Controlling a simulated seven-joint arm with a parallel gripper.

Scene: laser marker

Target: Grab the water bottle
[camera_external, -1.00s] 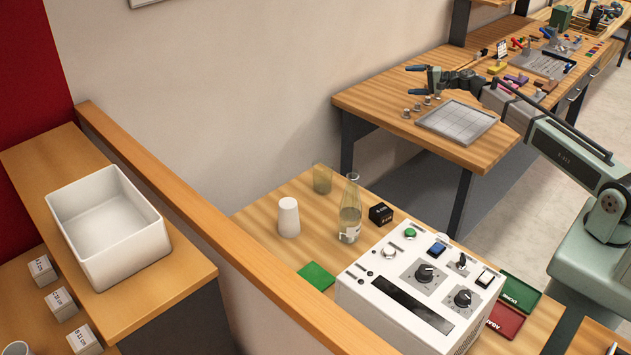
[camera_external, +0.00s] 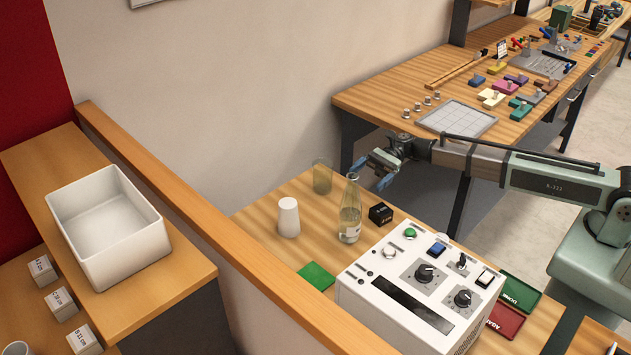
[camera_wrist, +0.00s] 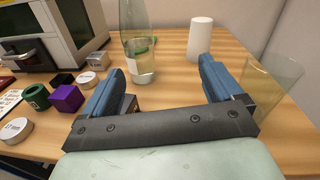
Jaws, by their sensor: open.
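The water bottle (camera_external: 350,218) is clear glass with a narrow neck and a pale label. It stands upright on the wooden table. In the wrist view the bottle (camera_wrist: 142,72) appears beyond my fingertips, left of the middle of the gap, with its top cut off by the frame. My gripper (camera_external: 373,172) is open and empty, with blue fingers, just behind and to the right of the bottle's neck in the external view. The gripper also shows in the wrist view (camera_wrist: 160,78), with a wide gap between its fingers.
A white cup (camera_external: 288,218) stands left of the bottle and a clear glass (camera_external: 322,177) behind it. A small black box (camera_external: 381,213) is close on the right. The white control box (camera_external: 408,292) fills the table's front. A purple cube (camera_wrist: 67,98) shows in the wrist view.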

